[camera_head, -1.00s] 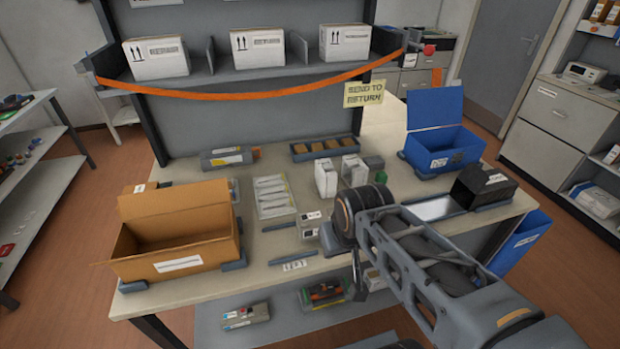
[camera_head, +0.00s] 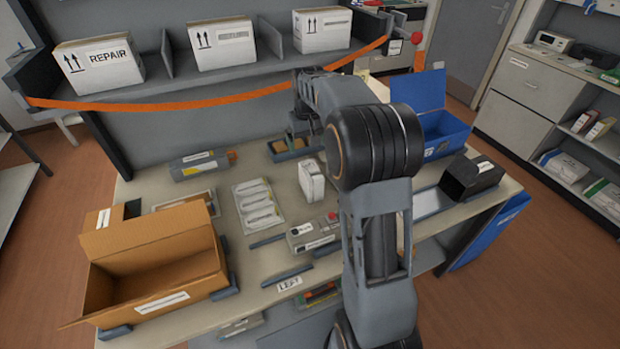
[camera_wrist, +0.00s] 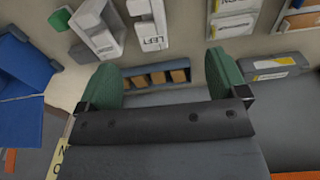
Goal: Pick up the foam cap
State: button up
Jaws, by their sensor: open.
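Several small brown blocks (camera_wrist: 158,78) sit in a row in a dark blue-grey tray (camera_wrist: 196,70) at the back of the bench. The head view shows the tray (camera_head: 273,156) partly hidden by my arm. I cannot tell whether a brown block or the small green block (camera_wrist: 60,18) beside a white box is the foam cap. My gripper (camera_wrist: 164,66) is open and empty, its green pads framing the tray in the wrist view. It is above the back of the bench, and its height over the blocks is unclear.
An open cardboard carton (camera_head: 155,265) stands at the left and an open blue box (camera_head: 440,125) at the right. A white box (camera_head: 311,181) and a black bin (camera_head: 471,176) stand on the bench. A shelf with white cartons (camera_head: 235,42) rises behind.

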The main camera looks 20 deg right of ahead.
jog(key=w+d+f, duration=0.3)
jog(key=w, duration=0.1)
jog(key=p, duration=0.1)
send_over(311, 170)
jog(key=shift+g, duration=0.4)
notch_tip(311, 170, down, 7)
jog(key=shift+s+d+f, duration=0.1)
jog(key=shift+f, duration=0.1)
jog(key=shift+w+f+p, duration=0.15)
jog(key=shift+f+p, duration=0.45)
jog(key=shift+f, duration=1)
jog(key=shift+w+f+p, duration=0.1)
jog(key=shift+f+p, duration=0.5)
jog(key=shift+f, duration=0.95)
jog(key=shift+c, duration=0.3)
jog(key=c, duration=0.9)
